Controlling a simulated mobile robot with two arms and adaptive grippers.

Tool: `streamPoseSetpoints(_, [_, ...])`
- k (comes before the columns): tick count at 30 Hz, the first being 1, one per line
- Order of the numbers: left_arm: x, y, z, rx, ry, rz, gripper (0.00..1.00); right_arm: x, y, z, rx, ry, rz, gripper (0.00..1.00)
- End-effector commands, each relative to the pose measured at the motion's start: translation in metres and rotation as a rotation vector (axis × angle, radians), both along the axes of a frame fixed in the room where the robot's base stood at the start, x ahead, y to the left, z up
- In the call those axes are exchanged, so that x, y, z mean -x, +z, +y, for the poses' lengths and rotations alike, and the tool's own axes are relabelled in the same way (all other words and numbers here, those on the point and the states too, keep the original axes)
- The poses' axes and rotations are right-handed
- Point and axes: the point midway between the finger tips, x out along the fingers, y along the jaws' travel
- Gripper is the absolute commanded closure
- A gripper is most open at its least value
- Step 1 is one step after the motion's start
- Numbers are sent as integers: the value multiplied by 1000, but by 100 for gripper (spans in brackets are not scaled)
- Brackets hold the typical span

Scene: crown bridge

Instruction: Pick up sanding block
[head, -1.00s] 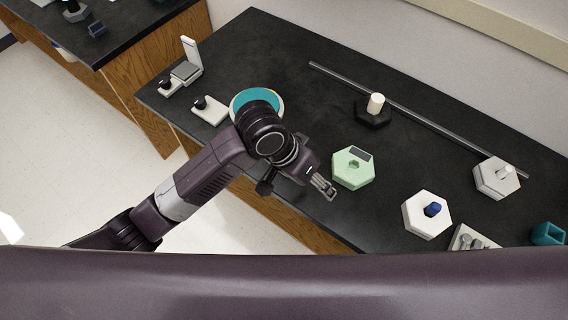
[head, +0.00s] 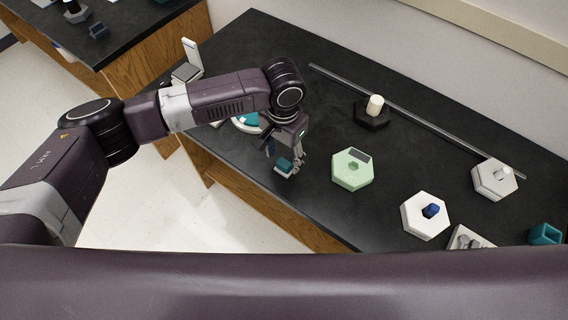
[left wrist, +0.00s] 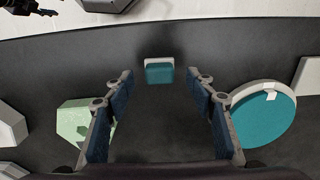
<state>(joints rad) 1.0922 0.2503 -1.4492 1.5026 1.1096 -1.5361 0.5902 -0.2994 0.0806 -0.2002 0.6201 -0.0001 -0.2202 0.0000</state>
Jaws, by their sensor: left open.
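The sanding block appears to be the small teal block with a whitish edge (left wrist: 159,71) lying on the black bench top near its front edge. In the head view it shows (head: 284,166) right by my left gripper (head: 291,167), which partly covers it. In the left wrist view my left gripper (left wrist: 160,100) is open and empty, its blue-padded fingers wide apart. The block lies beyond the fingertips, roughly centred between them, and no finger touches it there. A dark part with blue at the top left of the wrist view seems to be my right gripper (left wrist: 32,8); its opening is unclear.
A green hexagonal holder (head: 352,181) stands right of the block. A round teal-topped disc (left wrist: 263,119) lies on the other side. White hexagonal holders (head: 426,226), a black one (head: 372,118) and a long metal bar (head: 420,122) are farther off. Bench around the block is clear.

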Motion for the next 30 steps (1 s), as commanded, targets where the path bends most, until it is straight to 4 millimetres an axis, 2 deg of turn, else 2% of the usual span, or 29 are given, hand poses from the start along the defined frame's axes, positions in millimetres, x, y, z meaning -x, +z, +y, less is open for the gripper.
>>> streamPoseSetpoints(2, [-1, -10, -1, -3, 1, 2, 49, 1, 9, -1, 1, 1, 1, 60])
streamPoseSetpoints(7, [-1, -32, -1, -1, 0, 1, 49, 1, 12, -1, 1, 1, 2, 60])
streamPoseSetpoints(15, [-1, -36, -2, 1, -1, -1, 49, 1, 11, -1, 1, 1, 2, 60])
streamPoseSetpoints(27, [-1, -36, -1, 0, -1, 0, 92, 1, 11, -1, 1, 0, 2, 60])
streamPoseSetpoints(30, [-1, -36, -1, 0, -1, 0, 95, 1, 11, -1, 1, 0, 2, 60])
